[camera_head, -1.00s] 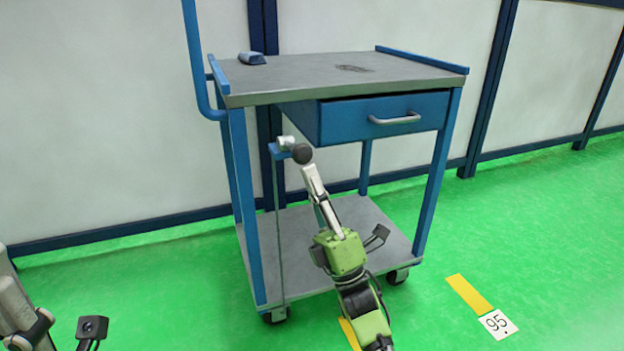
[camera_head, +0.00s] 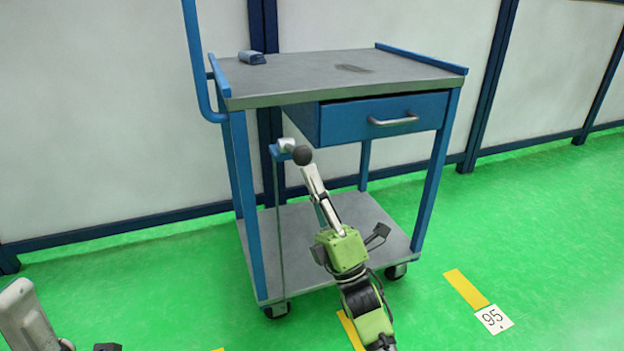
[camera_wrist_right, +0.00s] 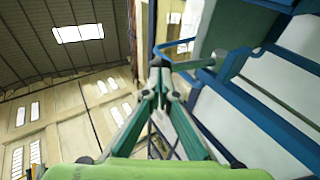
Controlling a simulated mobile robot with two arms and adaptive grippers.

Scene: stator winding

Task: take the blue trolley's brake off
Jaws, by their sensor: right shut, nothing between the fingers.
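The blue trolley (camera_head: 350,140) stands ahead, with a grey top, a drawer and a lower shelf. Its brake lever has a black ball knob (camera_head: 302,155) beside a pale pivot (camera_head: 287,146) on a blue bracket under the top's left front. A thin rod (camera_head: 280,230) runs down from there toward the front left caster (camera_head: 277,310). My right gripper (camera_head: 308,170) is shut and empty, its tips at the knob from below; I cannot tell whether they touch.
A small blue-grey object (camera_head: 252,57) lies on the trolley top. A wall stands close behind. Green floor is clear to the right, with yellow marks and a "95" tag (camera_head: 494,320).

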